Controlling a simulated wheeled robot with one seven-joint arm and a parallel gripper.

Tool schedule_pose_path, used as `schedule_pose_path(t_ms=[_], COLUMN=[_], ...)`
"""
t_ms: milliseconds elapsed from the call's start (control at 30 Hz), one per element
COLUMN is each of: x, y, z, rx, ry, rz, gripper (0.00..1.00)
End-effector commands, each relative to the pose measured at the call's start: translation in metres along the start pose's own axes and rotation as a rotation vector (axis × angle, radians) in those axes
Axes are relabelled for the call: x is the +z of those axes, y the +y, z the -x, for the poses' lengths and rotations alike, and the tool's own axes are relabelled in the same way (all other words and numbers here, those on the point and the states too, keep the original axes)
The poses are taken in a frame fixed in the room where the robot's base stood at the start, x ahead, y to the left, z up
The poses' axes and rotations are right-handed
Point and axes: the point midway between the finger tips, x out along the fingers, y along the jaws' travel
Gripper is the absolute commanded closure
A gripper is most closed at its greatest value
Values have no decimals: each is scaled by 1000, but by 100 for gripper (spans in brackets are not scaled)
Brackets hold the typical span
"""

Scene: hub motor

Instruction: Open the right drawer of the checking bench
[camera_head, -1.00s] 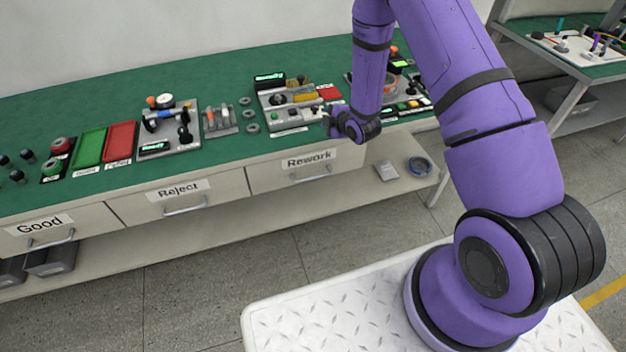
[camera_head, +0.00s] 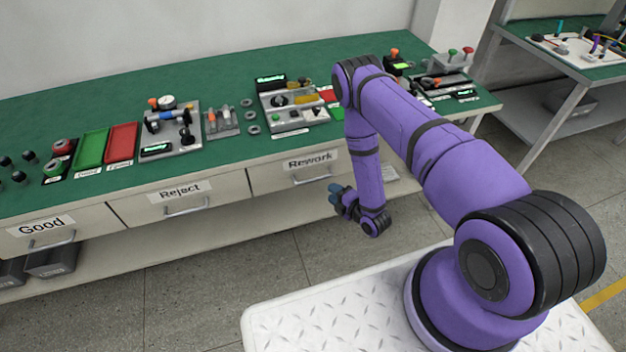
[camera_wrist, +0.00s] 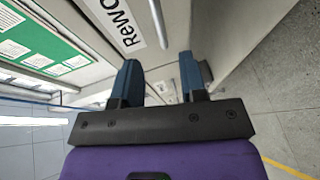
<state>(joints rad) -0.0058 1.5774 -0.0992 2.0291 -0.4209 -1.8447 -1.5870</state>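The checking bench (camera_head: 215,75) has a green top and a row of pale drawers along its front. The right drawer (camera_head: 262,180) carries the label "Rework" and looks shut, flush with the front; its bar handle (camera_head: 311,179) is below the label. The drawer label (camera_wrist: 120,22) also shows at the top of the wrist view. My gripper (camera_head: 335,194) is in front of and below the right end of that drawer, apart from the handle. In the wrist view my gripper (camera_wrist: 160,75) has its two blue fingers apart with nothing held between them.
The "Reject" drawer (camera_head: 138,211) and "Good" drawer (camera_head: 88,222) are shut. A lower shelf (camera_head: 235,235) runs under the drawers. Test fixtures (camera_head: 290,105) and red and green trays (camera_head: 122,143) stand on the bench top. Open floor (camera_head: 210,290) lies in front.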

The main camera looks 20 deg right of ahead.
Motion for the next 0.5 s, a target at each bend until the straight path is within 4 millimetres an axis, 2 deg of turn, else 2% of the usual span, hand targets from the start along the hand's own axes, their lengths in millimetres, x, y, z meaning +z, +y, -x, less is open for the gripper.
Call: schedule_pose_path(t_ms=[167, 500], x=[0, 0], y=[0, 1], z=[-16, -76], rx=[4, 5], ry=[1, 0], rz=[2, 0], gripper=[61, 61])
